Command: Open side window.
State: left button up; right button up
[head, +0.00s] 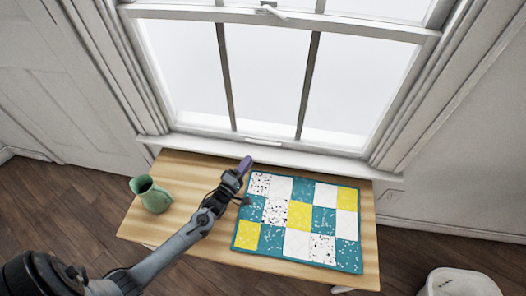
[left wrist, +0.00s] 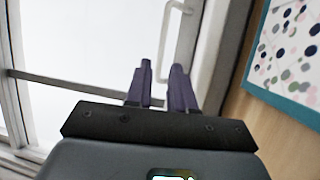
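The white sash window (head: 268,85) fills the wall behind the table, with its lower sash down at the sill. A small pale handle (head: 263,140) is on the sash's bottom rail. In the left wrist view the handle (left wrist: 165,40) is a white loop just beyond my fingertips. My left gripper (head: 245,165) is over the table's back edge, below and slightly left of the handle. In its wrist view my left gripper (left wrist: 161,75) has two purple fingers apart with nothing gripped. Contact with the handle cannot be told. My right gripper is not in view.
A wooden table (head: 165,220) stands under the window sill (head: 270,154). A patchwork quilt (head: 300,216) covers its right part, and a green jug (head: 151,195) stands at its left. A latch (head: 268,8) is at the meeting rail. A white stool (head: 460,282) is at the lower right.

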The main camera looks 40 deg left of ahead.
aim_at(263, 142)
pick_arm(q)
jog(key=shift+w+f+b, duration=0.25)
jog(key=shift+w+b, duration=0.05)
jog(key=shift+w, duration=0.15)
jog(key=w+b, duration=0.1)
jog(key=w, duration=0.1)
jog(key=w+r+b, duration=0.1)
jog(key=w, duration=0.2)
jog(key=w+b, duration=0.2)
jog(key=w, duration=0.1)
jog(key=shift+w+a+r, duration=0.15)
jog(key=shift+a+r, duration=0.05)
jog(key=shift+a, duration=0.2)
jog(key=shift+w+r, duration=0.25)
jog(key=shift+w, duration=0.6)
jog(key=shift+c, duration=0.3)
grip_shut()
